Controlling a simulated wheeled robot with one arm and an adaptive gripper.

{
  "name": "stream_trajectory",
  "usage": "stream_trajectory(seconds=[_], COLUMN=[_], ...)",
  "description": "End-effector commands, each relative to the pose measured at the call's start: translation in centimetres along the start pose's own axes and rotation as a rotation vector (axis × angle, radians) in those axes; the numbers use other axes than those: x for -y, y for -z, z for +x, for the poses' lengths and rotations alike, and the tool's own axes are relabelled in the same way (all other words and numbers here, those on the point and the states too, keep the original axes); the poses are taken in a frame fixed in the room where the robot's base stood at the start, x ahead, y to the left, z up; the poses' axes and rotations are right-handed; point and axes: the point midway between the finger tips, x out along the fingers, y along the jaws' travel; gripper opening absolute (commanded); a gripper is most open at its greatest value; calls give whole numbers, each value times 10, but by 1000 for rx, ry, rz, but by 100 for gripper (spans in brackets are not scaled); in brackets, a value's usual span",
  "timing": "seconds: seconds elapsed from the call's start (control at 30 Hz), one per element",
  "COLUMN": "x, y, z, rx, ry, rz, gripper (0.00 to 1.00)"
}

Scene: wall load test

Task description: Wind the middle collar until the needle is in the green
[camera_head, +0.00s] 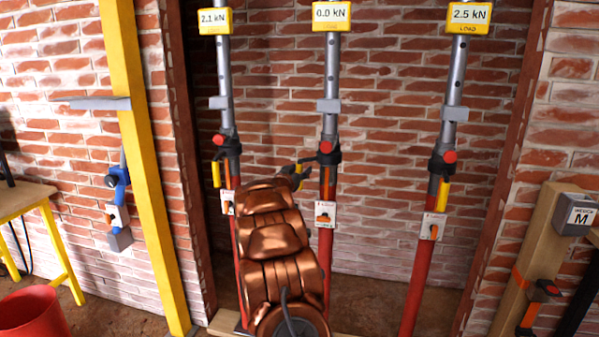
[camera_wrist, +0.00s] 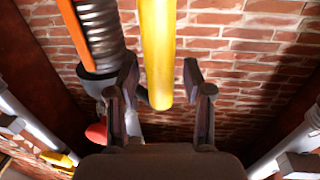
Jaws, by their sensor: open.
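The middle prop's dark collar (camera_head: 328,156) sits under a grey tube, with a red knob (camera_head: 326,147) on it. The yellow box (camera_head: 332,16) above it reads 0.0 kN; I see no needle or green band. My gripper (camera_head: 298,174) is at the left of this collar, mostly hidden by my copper-coloured arm. In the wrist view my gripper (camera_wrist: 160,76) is open, its fingers on either side of a yellow handle (camera_wrist: 158,45). The handle looks clear of the right finger; contact on the left is unclear.
The left prop (camera_head: 225,120) reads 2.1 kN and the right prop (camera_head: 454,90) 2.5 kN; both have yellow handles hanging down. A yellow post (camera_head: 140,150), a red bucket (camera_head: 32,313) and a yellow-legged table (camera_head: 22,196) stand left. A brick wall is behind.

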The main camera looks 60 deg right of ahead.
Motion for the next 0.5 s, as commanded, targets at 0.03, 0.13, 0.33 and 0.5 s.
stream_trajectory(seconds=[0.03,0.13,0.33,0.5], x=[0,0,0,0], y=[0,0,0,0], z=[0,0,0,0], rx=[0,0,0,0], ry=[0,0,1,1], rz=[0,0,0,-1], gripper=[51,51,39,22])
